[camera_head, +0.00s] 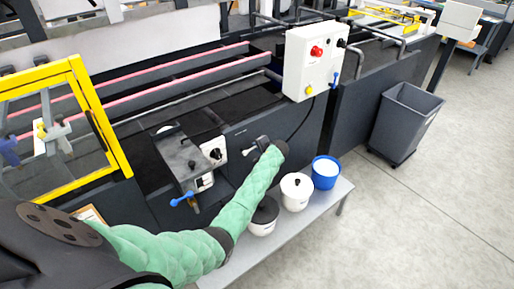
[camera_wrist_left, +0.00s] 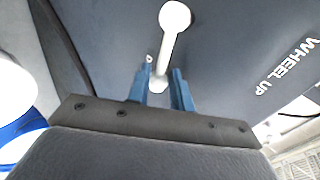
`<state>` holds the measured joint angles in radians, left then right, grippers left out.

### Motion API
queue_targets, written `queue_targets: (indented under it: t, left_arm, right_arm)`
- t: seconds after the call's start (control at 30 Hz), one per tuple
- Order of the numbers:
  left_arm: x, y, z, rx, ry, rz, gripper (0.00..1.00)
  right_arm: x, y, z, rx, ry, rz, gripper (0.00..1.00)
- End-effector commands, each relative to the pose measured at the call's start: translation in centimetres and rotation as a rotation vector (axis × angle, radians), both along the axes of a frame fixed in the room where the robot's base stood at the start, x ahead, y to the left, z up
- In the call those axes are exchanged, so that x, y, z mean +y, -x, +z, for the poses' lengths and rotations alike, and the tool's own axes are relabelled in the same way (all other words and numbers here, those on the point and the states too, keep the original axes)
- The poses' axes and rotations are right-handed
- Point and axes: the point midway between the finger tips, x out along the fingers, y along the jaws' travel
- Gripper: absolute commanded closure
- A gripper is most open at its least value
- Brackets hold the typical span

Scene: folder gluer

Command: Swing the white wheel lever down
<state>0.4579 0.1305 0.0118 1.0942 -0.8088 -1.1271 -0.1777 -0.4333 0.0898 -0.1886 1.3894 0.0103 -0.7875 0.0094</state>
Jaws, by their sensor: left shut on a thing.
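The white wheel lever (camera_wrist_left: 172,38) shows in the left wrist view against a dark grey panel. Its round end is at the top of the picture, and its lower end lies between the blue fingers of my left gripper (camera_wrist_left: 161,84). The gripper is shut on that lower end. In the head view my left gripper (camera_head: 262,143) is at the dark front panel of the machine, right of the grey glue unit. A small white part (camera_head: 248,151) shows beside it; I cannot tell whether it is the lever. My right gripper is not in view.
White lettering "WHEEL UP" (camera_wrist_left: 288,67) is on the panel. A low bench (camera_head: 333,195) below my arm holds white pots (camera_head: 296,192) and a blue-rimmed pot (camera_head: 325,172). A control box (camera_head: 312,62) stands above right. A grey bin (camera_head: 405,122) and open floor are at right.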

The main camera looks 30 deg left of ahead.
Motion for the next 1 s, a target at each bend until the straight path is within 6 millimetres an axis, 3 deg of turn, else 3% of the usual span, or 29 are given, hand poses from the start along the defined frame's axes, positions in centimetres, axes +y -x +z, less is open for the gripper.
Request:
queue_targets:
  t: [0.3,0.33,0.43,0.87,1.0]
  left_arm:
    - [-0.1,-0.3,0.4,-0.005,-0.001,-0.003,1.0]
    - [-0.1,-0.3,0.4,-0.005,-0.001,-0.003,0.76]
    - [-0.1,-0.2,0.3,-0.005,0.0,-0.003,0.57]
    - [-0.7,0.2,0.4,-0.003,0.0,-0.002,0.56]
    - [-2.2,0.9,1.3,-0.003,0.002,-0.002,0.56]
  right_arm:
    - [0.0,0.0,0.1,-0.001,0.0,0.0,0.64]
    - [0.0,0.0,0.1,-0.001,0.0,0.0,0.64]
    - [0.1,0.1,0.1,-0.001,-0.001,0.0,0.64]
    - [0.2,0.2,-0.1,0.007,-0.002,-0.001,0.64]
    - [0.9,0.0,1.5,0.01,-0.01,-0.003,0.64]
